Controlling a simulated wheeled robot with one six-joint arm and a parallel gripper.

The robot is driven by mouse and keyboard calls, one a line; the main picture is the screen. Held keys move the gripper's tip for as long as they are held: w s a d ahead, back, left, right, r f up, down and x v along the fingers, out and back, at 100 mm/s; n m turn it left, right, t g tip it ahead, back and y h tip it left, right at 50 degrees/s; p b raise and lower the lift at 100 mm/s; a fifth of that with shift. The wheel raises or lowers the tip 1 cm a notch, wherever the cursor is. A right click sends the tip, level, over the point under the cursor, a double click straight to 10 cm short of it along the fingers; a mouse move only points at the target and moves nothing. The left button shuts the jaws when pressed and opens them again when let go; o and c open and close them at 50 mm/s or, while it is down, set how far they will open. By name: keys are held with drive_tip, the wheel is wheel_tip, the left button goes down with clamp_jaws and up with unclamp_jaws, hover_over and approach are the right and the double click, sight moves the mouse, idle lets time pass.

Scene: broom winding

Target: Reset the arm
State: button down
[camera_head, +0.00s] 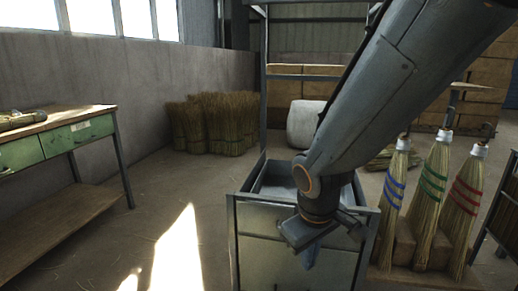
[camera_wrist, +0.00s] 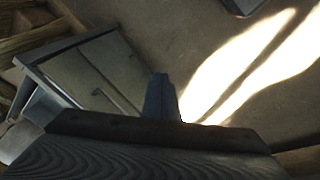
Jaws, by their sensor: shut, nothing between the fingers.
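My arm comes down from the upper right in the head view. My gripper (camera_head: 309,258) points downward in front of a grey metal drawer cabinet (camera_head: 258,254). The gripper is shut and empty. In the wrist view its closed fingers (camera_wrist: 161,98) stand up from the dark gripper body. The cabinet also shows in the wrist view (camera_wrist: 85,75), left of the fingers, with its front face and top edge in sight. Whether the gripper touches the cabinet, I cannot tell. The arm hides part of the cabinet's top and front.
Brooms with blue (camera_head: 394,188), green (camera_head: 432,187) and red (camera_head: 465,198) bands stand right of the cabinet. A workbench with green drawers (camera_head: 88,132) is at the left. Straw bundles (camera_head: 215,124) stand by the back wall. The floor between bench and cabinet is clear, with bright sunlight patches.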

drive_tip(key=s+a+r+m+g+y, duration=0.1)
drive_tip(key=s+a+r, duration=0.15)
drive_tip(key=s, duration=0.35)
drive_tip(key=s+a+r+m+g, duration=0.1)
drive_tip(key=s+a+r+g, duration=0.1)
drive_tip(key=s+a, duration=0.35)
drive_tip(key=s+d+r+m+p, duration=0.2)
drive_tip(key=d+r+m+p, duration=0.2)
drive_tip(key=d+r+p, duration=1.2)
drive_tip(key=r+p, duration=0.1)
drive_tip(key=p, duration=0.7)
drive_tip(key=shift+d+m+h, duration=0.15)
drive_tip(key=shift+m+h, duration=0.15)
drive_tip(key=shift+d, duration=0.1)
